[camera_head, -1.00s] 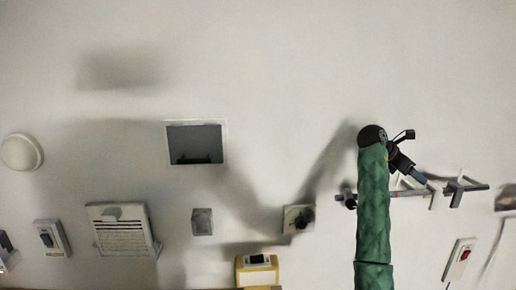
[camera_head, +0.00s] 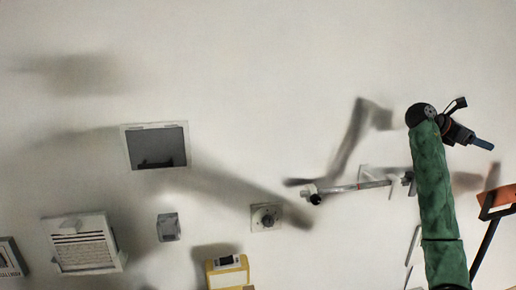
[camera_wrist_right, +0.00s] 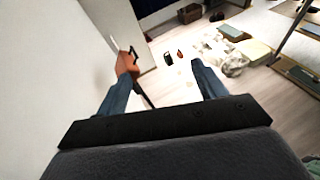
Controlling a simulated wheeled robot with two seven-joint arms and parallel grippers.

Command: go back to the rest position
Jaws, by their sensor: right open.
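My right gripper (camera_head: 482,143) is at the end of my green-sleeved arm in the head view, on the right side in front of the white wall. It points right and slightly down. In the right wrist view its two blue fingers (camera_wrist_right: 161,75) stand wide apart with nothing between them. My left gripper is in neither view.
The wall carries a square opening (camera_head: 157,147), a vent (camera_head: 83,244), a round knob (camera_head: 266,217), a yellow-framed switch (camera_head: 228,271) and a horizontal bar (camera_head: 350,188). An orange-and-black object (camera_head: 497,198) is below right of the gripper. The wrist view shows floor clutter (camera_wrist_right: 230,62).

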